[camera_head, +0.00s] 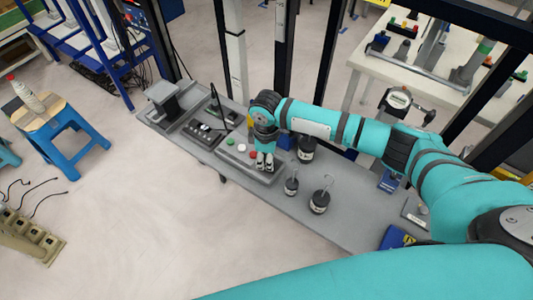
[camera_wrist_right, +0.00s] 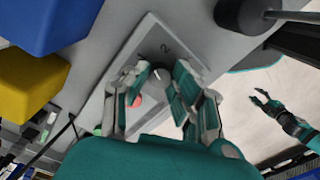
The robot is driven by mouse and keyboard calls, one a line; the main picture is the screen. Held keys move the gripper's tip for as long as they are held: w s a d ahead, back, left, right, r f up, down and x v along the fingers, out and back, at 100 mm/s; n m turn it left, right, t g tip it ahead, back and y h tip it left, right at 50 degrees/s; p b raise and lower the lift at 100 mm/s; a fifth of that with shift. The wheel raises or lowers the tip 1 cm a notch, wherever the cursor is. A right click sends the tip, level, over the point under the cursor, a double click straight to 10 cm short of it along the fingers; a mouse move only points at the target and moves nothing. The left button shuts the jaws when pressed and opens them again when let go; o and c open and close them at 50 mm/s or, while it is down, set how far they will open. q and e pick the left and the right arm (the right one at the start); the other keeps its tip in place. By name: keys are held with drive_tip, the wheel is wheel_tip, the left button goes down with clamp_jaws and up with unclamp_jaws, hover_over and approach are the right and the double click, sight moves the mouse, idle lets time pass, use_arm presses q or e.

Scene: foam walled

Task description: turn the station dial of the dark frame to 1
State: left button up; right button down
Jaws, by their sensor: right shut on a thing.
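A grey control box (camera_head: 225,157) lies on the long grey bench, with green, white and red buttons along its top. In the right wrist view its plate (camera_wrist_right: 190,42) bears a printed "2". My right gripper (camera_head: 265,164) points down at the right end of this box. In the wrist view its fingers (camera_wrist_right: 160,92) are shut on a dark round dial (camera_wrist_right: 158,76), largely hidden between them. The dial's pointer setting cannot be read. My left gripper (camera_wrist_right: 265,99) shows at the right of the wrist view, apart from the bench, its fingers spread and empty.
Hooked weights (camera_head: 319,202) stand on the bench right of the box. A dark switch panel (camera_head: 205,135) lies left of it. Blue (camera_wrist_right: 50,22) and yellow (camera_wrist_right: 30,88) blocks are close to my right gripper. Dark posts (camera_head: 284,60) rise behind the bench.

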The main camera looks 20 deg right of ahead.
drive_tip(key=shift+n+p, duration=0.75)
drive_tip(key=shift+n, duration=1.25)
drive_tip(key=c, duration=1.1)
unclamp_jaws()
wheel_tip(320, 180, up, 12)
drive_tip(key=shift+r, duration=0.1)
drive_tip(key=shift+s+f, duration=0.1)
drive_tip(key=shift+f, duration=0.1)
